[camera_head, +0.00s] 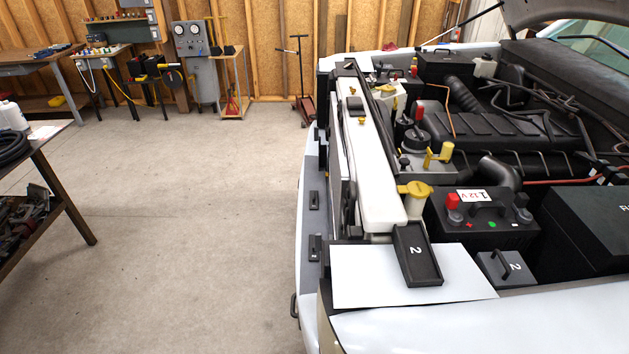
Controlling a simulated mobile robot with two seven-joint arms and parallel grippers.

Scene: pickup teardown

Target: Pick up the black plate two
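A black rectangular plate marked with a white "2" (416,262) lies across the front end of the white bar and a white sheet (350,285) at the truck's front corner. Neither of my grippers is in view.
The open engine bay holds a battery marked "12V" (482,217), a black box (590,232) and a yellow-capped reservoir (415,192). A workbench (62,185) stands at the left. The concrete floor (190,210) between is clear.

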